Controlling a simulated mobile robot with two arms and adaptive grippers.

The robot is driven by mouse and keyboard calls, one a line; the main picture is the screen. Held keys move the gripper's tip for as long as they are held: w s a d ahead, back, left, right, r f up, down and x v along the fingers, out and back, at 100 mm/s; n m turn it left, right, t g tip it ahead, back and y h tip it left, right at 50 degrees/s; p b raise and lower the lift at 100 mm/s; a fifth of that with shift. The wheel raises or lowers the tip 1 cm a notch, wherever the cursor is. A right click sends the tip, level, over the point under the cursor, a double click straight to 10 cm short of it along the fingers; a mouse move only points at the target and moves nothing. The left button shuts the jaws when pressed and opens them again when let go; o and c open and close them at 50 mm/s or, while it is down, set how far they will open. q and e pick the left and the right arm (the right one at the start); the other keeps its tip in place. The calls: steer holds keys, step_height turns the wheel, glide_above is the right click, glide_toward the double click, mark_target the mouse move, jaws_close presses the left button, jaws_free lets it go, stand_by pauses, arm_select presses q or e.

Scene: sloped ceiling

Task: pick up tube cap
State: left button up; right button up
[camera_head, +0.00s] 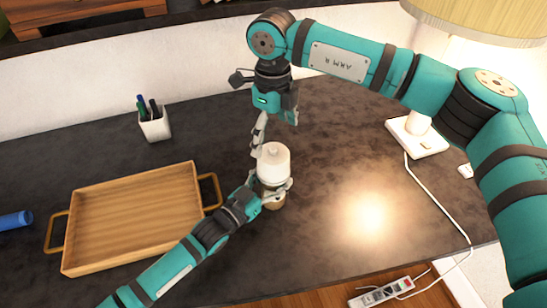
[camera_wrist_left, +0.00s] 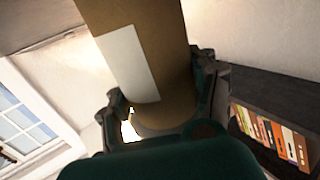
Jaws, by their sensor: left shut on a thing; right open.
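The tube cap (camera_head: 273,162) is white and round with a small knob on top, and sits on the upper end of a brown tube (camera_head: 274,204). My left gripper (camera_head: 272,187) is shut around the tube below the cap. The left wrist view shows the brown tube (camera_wrist_left: 165,75) with a white label between the fingers; the cap is out of that view. My right gripper (camera_head: 275,132) is open and empty just above and behind the cap. One of its fingers hangs near the cap's left side; I cannot tell if it touches.
A wooden tray (camera_head: 135,215) with handles lies on the dark table (camera_head: 330,240) at left. A pen cup (camera_head: 154,125) stands behind it. A blue cylinder (camera_head: 14,221) lies at far left. A lamp base (camera_head: 417,136) with a cord stands at right. The table's right front is clear.

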mark_target(274, 147)
step_height(274, 147, down, 7)
steer(key=shift+s+r, duration=0.15)
steer(key=shift+r, duration=0.05)
steer(key=c, duration=1)
step_height(274, 147, up, 10)
steer(key=shift+r, duration=0.1)
steer(key=shift+r, duration=0.1)
stand_by(0.4)
steer(key=shift+r, duration=2.85)
